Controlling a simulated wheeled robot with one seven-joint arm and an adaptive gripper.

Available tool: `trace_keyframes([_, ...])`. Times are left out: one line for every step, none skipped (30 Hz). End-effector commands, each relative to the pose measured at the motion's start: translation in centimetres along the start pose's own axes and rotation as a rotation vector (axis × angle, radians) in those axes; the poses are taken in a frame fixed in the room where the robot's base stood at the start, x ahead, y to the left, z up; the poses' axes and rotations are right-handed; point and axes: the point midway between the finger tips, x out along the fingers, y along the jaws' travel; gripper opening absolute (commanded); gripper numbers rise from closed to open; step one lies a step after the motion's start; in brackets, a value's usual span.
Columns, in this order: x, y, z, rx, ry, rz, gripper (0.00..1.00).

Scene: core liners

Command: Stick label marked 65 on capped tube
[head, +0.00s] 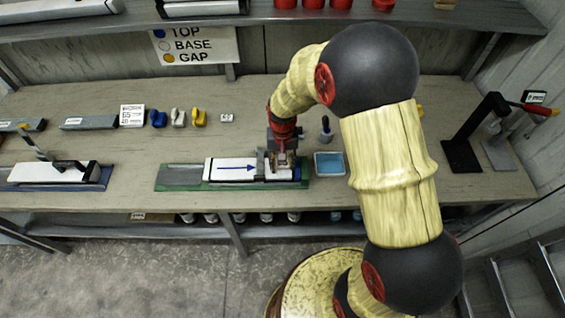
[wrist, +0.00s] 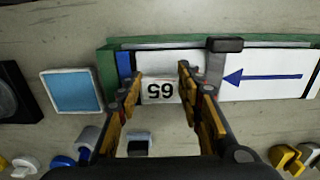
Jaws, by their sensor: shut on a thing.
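The capped tube is a white core liner (head: 228,168) with a blue arrow, lying in a green-edged tray (head: 178,182) on the bench. In the wrist view the liner (wrist: 270,75) has a blue band (wrist: 124,65) at its left end. My gripper (head: 283,155) is over the liner's right part in the head view. In the wrist view my gripper (wrist: 160,76) has a white label marked 65 (wrist: 160,92) between its fingers, upside down, and is shut on it. The label overlaps the white liner; I cannot tell whether it touches.
A dark clamp (wrist: 215,62) crosses the liner beside my fingers. A blue-topped dish (head: 329,165) stands right of the tray. Several coloured caps (head: 178,118), a printed card (head: 132,115) and a small white block (head: 227,118) lie behind. Another liner (head: 45,172) lies left.

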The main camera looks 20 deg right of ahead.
Motion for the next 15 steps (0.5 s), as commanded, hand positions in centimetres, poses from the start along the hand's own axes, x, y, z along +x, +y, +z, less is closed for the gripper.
trace_keyframes([0.2,0.0,0.0,0.000,0.000,0.000,0.16])
trace_keyframes([0.2,0.0,0.0,0.000,0.000,0.000,0.16])
trace_keyframes([0.3,0.0,0.0,0.000,0.000,0.000,0.16])
trace_keyframes([0.4,0.0,0.0,0.000,0.000,0.000,0.16])
trace_keyframes([0.5,0.0,0.0,0.000,0.000,0.000,0.16])
trace_keyframes([0.6,0.0,0.0,0.000,0.000,0.000,0.16])
trace_keyframes([0.6,0.0,0.0,0.000,0.000,0.000,0.16])
trace_keyframes([0.7,0.0,0.0,0.000,0.000,0.000,0.16])
trace_keyframes([0.8,0.0,0.0,0.000,0.000,0.000,0.16])
trace_keyframes([0.9,0.0,0.0,0.000,0.000,0.000,0.16])
trace_keyframes([0.9,0.0,0.0,0.000,0.000,0.000,0.16])
trace_keyframes([1.0,0.0,0.0,0.000,0.000,0.000,0.16])
trace_keyframes([1.1,0.0,0.0,0.000,0.000,0.000,0.16])
trace_keyframes([1.2,0.0,0.0,0.000,0.000,0.000,0.16])
trace_keyframes([1.2,0.0,0.0,0.000,0.000,0.000,0.16])
